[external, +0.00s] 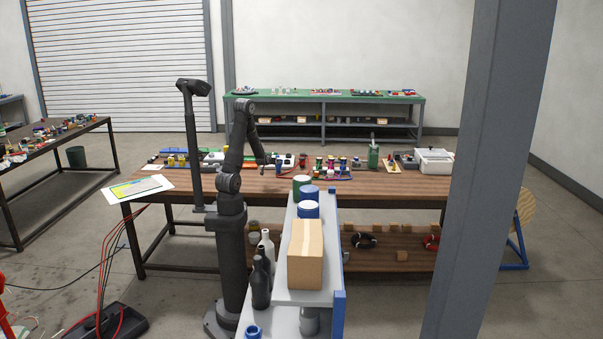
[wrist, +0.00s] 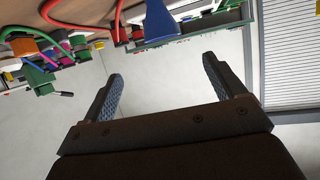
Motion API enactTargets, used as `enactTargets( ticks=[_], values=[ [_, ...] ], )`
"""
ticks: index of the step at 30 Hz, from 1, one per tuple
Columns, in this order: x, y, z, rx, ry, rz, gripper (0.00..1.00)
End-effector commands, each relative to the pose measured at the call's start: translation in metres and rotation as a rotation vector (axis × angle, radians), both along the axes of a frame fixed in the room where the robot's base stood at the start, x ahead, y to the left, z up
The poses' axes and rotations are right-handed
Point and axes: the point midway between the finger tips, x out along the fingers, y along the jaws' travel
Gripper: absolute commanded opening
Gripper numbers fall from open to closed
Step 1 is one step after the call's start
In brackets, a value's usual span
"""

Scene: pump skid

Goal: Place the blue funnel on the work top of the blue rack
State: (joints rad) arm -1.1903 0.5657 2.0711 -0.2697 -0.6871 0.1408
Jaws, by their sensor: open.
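The blue rack (external: 338,312) stands in front of the workbench in the external view, with a grey top (external: 292,296) and blue posts. My gripper (external: 274,160) is over the workbench, behind the rack. In the wrist view my gripper (wrist: 162,70) is open, with nothing between its fingers.
A cardboard box (external: 306,254), white-and-blue tubs (external: 308,210) and a green-sided tub (external: 301,183) occupy much of the rack top. Bottles (external: 261,285) stand at its left. The wooden workbench (external: 385,186) carries several fittings. A grey column (external: 490,170) crosses the right side.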

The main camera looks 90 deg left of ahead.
Motion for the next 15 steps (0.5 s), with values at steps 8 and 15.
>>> enactTargets(
  ticks=[8, 15],
  values=[
    [0.008, 0.046, -0.020, -0.002, 0.000, 0.001, 0.88],
    [0.017, 0.085, -0.037, -0.002, 0.000, 0.000, 0.88]
  ],
)
